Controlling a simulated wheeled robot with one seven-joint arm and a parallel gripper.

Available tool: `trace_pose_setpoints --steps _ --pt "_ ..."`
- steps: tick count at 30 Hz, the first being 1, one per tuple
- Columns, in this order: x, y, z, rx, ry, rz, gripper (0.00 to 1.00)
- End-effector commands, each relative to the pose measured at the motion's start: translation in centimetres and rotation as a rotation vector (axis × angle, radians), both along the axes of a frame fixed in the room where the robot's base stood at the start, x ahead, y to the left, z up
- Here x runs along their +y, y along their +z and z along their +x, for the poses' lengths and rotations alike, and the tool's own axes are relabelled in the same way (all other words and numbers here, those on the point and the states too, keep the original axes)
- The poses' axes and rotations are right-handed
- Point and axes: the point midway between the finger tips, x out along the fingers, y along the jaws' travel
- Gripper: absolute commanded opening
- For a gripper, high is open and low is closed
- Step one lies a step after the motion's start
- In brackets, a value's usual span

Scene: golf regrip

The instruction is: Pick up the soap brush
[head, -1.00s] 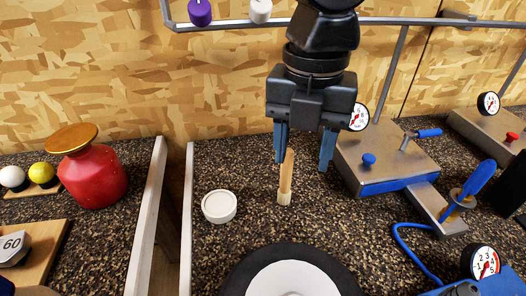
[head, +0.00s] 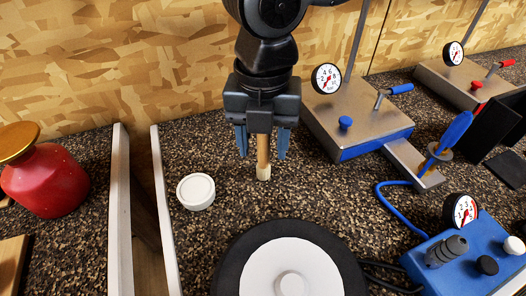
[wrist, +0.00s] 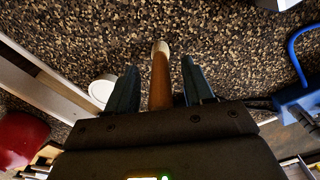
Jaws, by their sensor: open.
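The soap brush (head: 263,158) has a wooden handle and a pale bristle end that points down toward the speckled counter. My gripper (head: 264,156) is open, with one blue finger on each side of the brush handle. The wrist view shows the brush (wrist: 160,80) between the two fingers (wrist: 161,82), with a gap on both sides. The upper end of the handle is hidden behind the gripper body in the head view. I cannot tell whether the bristles touch the counter.
A black disc with a white centre (head: 290,268) lies in front. A steel and blue device with a gauge (head: 355,115) stands to the right. A gap between counters and a red bottle (head: 45,182) are at left.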

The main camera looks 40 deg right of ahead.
Motion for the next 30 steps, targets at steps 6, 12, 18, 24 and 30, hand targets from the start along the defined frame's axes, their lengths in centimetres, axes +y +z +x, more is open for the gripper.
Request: trace_pose_setpoints --steps 6,12,18,24,30 --pt "0.01 -0.32 0.02 -0.001 0.0 0.0 0.52" --pt "0.01 -0.3 0.02 -0.001 0.0 0.0 0.39" --pt "0.0 -0.29 0.01 -0.001 0.0 0.0 0.19" --pt "-0.01 -0.29 0.02 -0.001 0.0 0.0 0.0" --pt "-0.01 -0.28 0.02 -0.001 0.0 0.0 0.0"
